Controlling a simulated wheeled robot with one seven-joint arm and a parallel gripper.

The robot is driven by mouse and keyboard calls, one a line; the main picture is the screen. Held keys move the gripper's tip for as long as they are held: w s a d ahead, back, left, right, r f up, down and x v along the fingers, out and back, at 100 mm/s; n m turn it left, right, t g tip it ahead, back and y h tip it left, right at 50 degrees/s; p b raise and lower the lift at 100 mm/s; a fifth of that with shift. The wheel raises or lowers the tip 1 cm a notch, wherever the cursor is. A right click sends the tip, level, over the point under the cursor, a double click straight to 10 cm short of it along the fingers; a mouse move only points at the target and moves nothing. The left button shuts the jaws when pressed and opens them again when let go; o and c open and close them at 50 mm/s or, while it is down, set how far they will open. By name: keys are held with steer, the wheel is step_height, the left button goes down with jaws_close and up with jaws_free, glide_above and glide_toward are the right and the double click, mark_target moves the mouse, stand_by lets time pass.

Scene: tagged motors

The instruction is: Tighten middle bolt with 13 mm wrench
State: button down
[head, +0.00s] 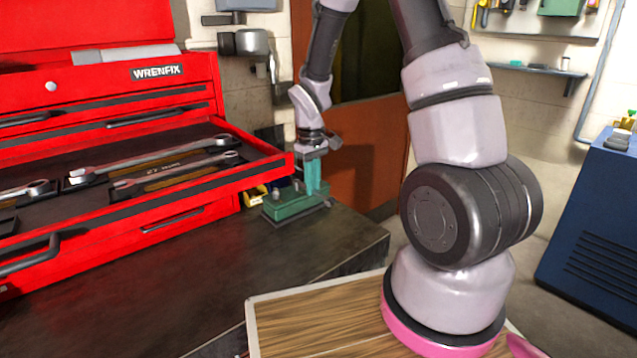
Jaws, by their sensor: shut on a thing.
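A green motor block (297,207) sits near the back right corner of the dark bench, with small grey bolt-like parts on top. They are too small to tell which is the middle bolt. My gripper (314,186) points down right over the block, with teal upright parts at its tip. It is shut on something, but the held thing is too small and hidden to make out. I cannot tell whether it touches a bolt. Wrenches lie in the open red drawer, a long one (152,155) and one in front of it (178,173). No 13 mm marking is readable.
The red tool chest (160,72) fills the left, its open drawer reaching close to my gripper. A small yellow item (255,196) lies beside the block. The dark bench (270,270) is clear in front. A blue cabinet (595,215) stands at the right.

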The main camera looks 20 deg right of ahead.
steer(key=shift+s+a+m, duration=0.2)
steer(key=shift+a+m, duration=0.4)
steer(key=shift+m, duration=0.3)
steer(key=shift+a, duration=0.1)
steer(key=shift+s+a+m, duration=0.1)
steer(key=shift+a+m, duration=0.35)
steer(key=shift+m, duration=0.45)
steer(key=shift+d+n, duration=0.2)
steer(key=shift+n, duration=0.1)
steer(key=shift+d+f+n, duration=0.2)
steer(key=shift+n, duration=0.1)
steer(key=shift+r, duration=0.15)
stand_by(0.7)
